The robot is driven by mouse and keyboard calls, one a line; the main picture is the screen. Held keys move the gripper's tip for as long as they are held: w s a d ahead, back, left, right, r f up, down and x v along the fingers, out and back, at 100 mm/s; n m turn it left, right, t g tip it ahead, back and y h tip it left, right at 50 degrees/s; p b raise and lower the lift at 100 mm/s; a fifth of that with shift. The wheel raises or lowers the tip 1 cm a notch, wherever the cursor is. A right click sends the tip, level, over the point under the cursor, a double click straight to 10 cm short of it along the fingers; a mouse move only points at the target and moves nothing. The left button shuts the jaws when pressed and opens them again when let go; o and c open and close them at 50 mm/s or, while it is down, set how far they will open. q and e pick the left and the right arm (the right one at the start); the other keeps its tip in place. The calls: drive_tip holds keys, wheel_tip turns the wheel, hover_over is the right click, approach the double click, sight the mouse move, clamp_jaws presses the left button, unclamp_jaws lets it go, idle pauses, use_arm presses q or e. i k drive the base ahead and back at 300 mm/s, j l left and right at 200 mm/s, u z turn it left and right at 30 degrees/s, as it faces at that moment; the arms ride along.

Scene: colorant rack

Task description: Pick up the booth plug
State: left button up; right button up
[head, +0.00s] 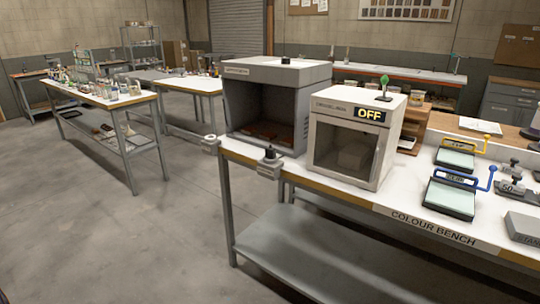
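No piece is labelled as the booth plug. A small black upright piece (269,153) stands in a grey block (269,169) at the front edge of the colour bench and may be the plug. A second small fixture (210,145), grey with a pale ring-like top, sits at the bench's left corner. The large grey booth (277,73) stands open-fronted behind them, with a brownish floor inside and a small black piece (285,60) on its roof. Neither of my grippers is in view.
A white cabinet (343,105) marked OFF stands right of the booth, a green-topped item (384,83) on it. Blue-handled (491,178) and yellow-handled (487,143) devices lie further right. A lower shelf (300,245) runs under the bench. Open floor (130,240) lies left.

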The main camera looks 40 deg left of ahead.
sight(270, 152)
drive_tip(key=u, duration=0.4)
drive_tip(key=j+u, duration=0.1)
drive_tip(key=u, duration=0.25)
drive_tip(key=j+u, duration=0.1)
drive_tip(key=u, duration=0.65)
drive_tip(key=k+j, duration=0.05)
